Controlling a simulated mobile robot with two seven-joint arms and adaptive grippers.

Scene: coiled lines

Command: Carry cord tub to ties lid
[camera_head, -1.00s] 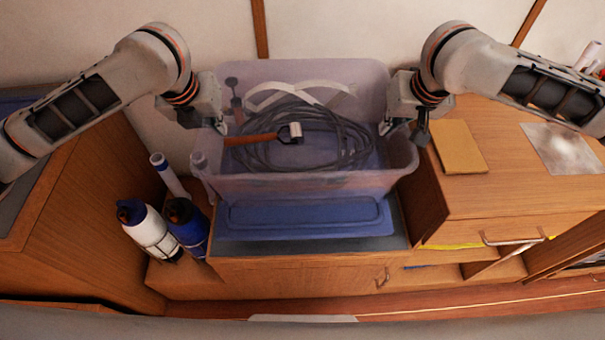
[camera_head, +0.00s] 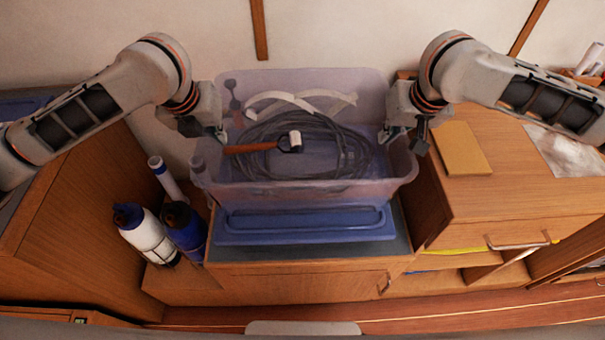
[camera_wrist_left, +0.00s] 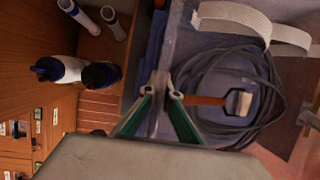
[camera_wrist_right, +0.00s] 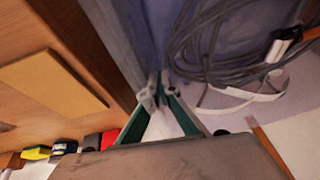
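The cord tub (camera_head: 300,194) is a clear, pale lilac plastic tub with a coil of dark cord inside. It is level, over a blue lid (camera_head: 300,234) on the low cabinet; I cannot tell whether they touch. The tub hides the lid's back part. My left gripper (camera_head: 221,134) is shut on the tub's left rim; the left wrist view shows its fingertips (camera_wrist_left: 163,90) on the wall. My right gripper (camera_head: 390,136) is shut on the right rim, with its fingertips (camera_wrist_right: 160,88) on the wall in the right wrist view.
A wooden-handled tool (camera_head: 262,146) and white straps (camera_head: 290,102) are in the tub. White (camera_head: 147,235) and blue (camera_head: 186,232) bottles and a white tube (camera_head: 166,180) stand at left. A wooden drawer unit (camera_head: 510,200) with a tan pad (camera_head: 461,148) is close at right.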

